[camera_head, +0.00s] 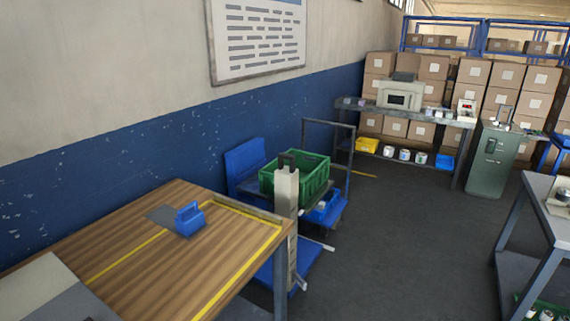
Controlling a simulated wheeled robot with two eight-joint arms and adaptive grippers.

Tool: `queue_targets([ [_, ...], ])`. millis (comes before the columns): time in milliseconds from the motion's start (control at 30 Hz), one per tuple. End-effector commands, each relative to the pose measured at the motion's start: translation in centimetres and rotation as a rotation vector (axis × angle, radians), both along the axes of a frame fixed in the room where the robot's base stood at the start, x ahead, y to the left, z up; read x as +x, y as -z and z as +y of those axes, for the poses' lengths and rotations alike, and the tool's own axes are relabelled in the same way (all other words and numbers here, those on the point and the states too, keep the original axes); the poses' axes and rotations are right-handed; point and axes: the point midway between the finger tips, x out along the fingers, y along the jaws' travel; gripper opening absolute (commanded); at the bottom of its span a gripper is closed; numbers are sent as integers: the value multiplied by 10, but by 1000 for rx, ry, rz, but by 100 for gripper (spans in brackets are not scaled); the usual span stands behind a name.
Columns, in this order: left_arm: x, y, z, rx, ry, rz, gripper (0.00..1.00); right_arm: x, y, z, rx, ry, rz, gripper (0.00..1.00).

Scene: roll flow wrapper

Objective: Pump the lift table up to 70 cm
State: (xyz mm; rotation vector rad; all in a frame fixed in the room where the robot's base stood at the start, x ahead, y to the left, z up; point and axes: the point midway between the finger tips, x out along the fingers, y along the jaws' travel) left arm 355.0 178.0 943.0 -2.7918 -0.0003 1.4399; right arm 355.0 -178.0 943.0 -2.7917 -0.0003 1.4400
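What looks like the blue lift table (329,212) stands on the floor beyond the wooden bench, by the blue wall. A green crate (314,181) sits over it, and a dark tubular frame (351,160) rises at its right side. A pale upright post (287,200) with a black loop on top stands in front of the crate and hides part of it. A blue base (290,270) lies low around the post. I cannot make out a pump pedal or a height reading. Neither of my grippers is in view.
The wooden bench (150,262) with yellow lines and a blue block-like tool (189,219) fills the lower left. A green-grey cabinet (490,160) and a shelf table (408,113) stand at the back. A grey table (538,205) is at right. The floor (420,250) between is clear.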

Motion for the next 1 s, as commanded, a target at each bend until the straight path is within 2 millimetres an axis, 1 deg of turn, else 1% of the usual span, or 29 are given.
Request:
queue_targets([
  [433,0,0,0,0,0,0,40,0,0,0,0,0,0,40],
  [467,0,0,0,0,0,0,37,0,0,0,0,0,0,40],
  [500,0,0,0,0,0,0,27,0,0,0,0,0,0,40],
  [567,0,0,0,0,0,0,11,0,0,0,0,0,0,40],
  [600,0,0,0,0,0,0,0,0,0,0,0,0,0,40],
  [1000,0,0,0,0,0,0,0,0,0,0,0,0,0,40],
])
